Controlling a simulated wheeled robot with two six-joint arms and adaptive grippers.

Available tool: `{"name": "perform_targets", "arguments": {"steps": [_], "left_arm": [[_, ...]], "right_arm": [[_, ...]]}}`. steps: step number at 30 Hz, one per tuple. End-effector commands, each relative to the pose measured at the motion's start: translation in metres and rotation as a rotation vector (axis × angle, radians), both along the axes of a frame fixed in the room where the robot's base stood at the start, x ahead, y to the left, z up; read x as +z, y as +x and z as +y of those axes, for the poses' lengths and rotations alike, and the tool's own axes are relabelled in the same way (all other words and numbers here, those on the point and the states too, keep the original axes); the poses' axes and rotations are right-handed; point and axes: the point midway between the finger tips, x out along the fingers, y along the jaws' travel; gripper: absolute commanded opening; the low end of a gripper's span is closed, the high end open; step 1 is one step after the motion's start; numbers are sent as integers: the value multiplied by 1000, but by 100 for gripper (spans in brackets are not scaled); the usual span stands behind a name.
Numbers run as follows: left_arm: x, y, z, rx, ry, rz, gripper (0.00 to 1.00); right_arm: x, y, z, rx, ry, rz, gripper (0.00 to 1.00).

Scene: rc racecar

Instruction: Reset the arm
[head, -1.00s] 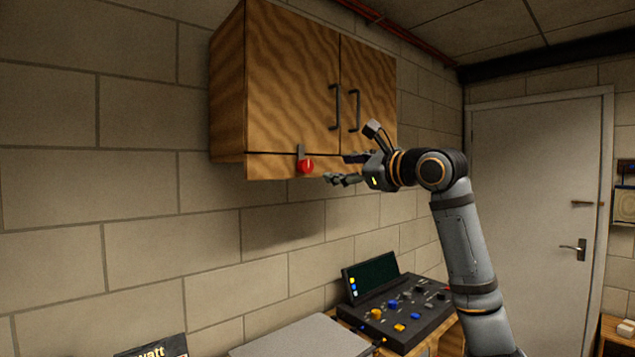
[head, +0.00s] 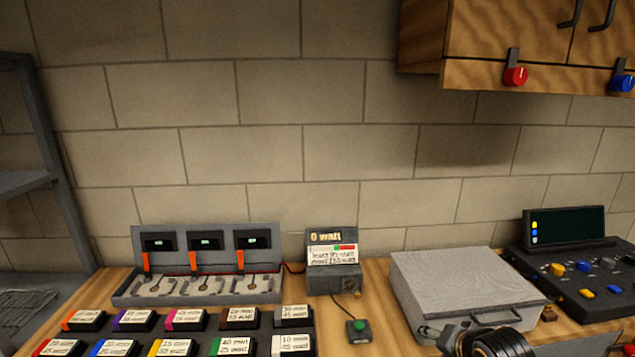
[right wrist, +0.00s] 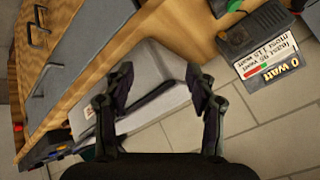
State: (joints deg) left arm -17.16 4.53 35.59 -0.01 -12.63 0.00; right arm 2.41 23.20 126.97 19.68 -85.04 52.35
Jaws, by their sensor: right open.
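My right arm shows at the bottom edge of the head view, in front of the grey case (head: 450,280). Its gripper (head: 450,335) is partly cut off there. In the right wrist view the right gripper (right wrist: 159,78) has its two fingers spread apart with nothing between them. The grey case (right wrist: 155,90) lies beyond and between the fingers in that view. My left gripper is in neither view.
A wooden cabinet (head: 425,45) hangs at upper right with a red knob (head: 516,76) and blue knob (head: 622,83). A control panel (head: 575,270), power meter (head: 333,275), green button (head: 359,329), charger rack (head: 205,270) and several labelled blocks (head: 185,320) crowd the bench.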

Motion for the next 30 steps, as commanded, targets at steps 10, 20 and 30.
{"name": "perform_targets", "arguments": {"steps": [10,20,30], "left_arm": [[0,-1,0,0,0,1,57],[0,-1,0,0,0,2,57],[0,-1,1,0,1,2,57]], "right_arm": [[-106,-146,21,427,-358,278,57],[-177,-200,15,621,-473,426,57],[-323,-207,0,618,-447,485,57]]}}
